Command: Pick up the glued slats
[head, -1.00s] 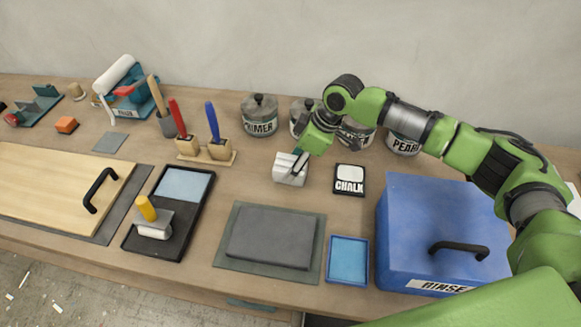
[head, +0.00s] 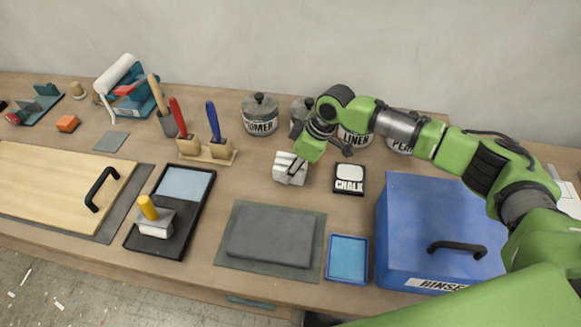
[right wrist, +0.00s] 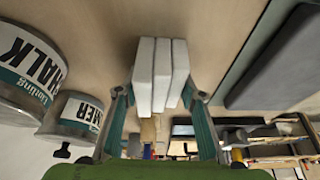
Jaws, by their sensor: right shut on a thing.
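The glued slats (head: 290,168) are a small white block of slats side by side, at the middle of the bench in the head view. In the right wrist view, three white slats (right wrist: 160,72) stand between my fingers. My right gripper (right wrist: 160,100) is shut on them, with one teal finger at each side. In the head view my right gripper (head: 299,162) reaches the slats from behind, partly hidden by the wrist. I cannot tell whether the slats touch the bench. My left gripper is not in view.
A dark grey slab (head: 271,236) lies in front. Cans, including the primer can (head: 260,116), stand behind. A blue rinse box (head: 437,232) stands right. A brush stand (head: 207,154) is left.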

